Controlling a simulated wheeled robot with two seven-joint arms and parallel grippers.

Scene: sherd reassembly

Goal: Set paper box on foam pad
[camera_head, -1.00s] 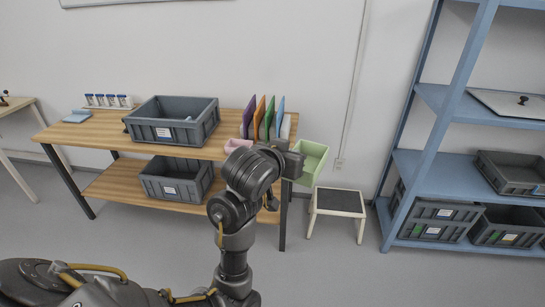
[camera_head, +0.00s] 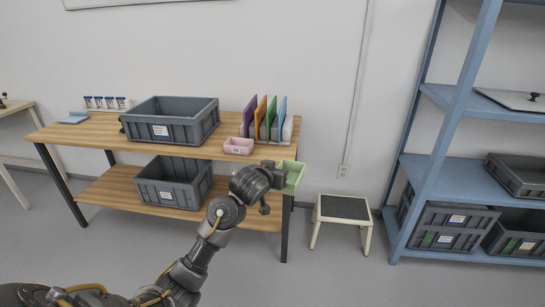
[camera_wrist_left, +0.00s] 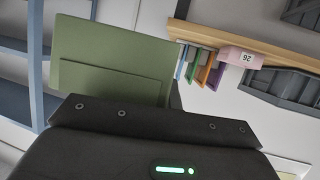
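A light green open box (camera_head: 293,177) is at my left gripper (camera_head: 276,176), held in the air by the right end of the wooden table. It fills the upper left of the left wrist view (camera_wrist_left: 112,62); the fingertips are hidden there. A small pink box with a number label (camera_head: 238,146) stands on the tabletop near its front edge, and also shows in the left wrist view (camera_wrist_left: 240,57). I cannot tell which box is the paper box. A flat light-blue piece (camera_head: 74,118) lies at the table's left end; I cannot tell if it is the foam pad. My right gripper is not in view.
A grey crate (camera_head: 171,122) stands on the wooden table (camera_head: 98,133), another (camera_head: 173,183) on its lower shelf. Colored upright panels (camera_head: 265,118) and a rack of vials (camera_head: 106,103) stand at the back. A step stool (camera_head: 343,208) and blue shelving (camera_head: 450,175) are on the right.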

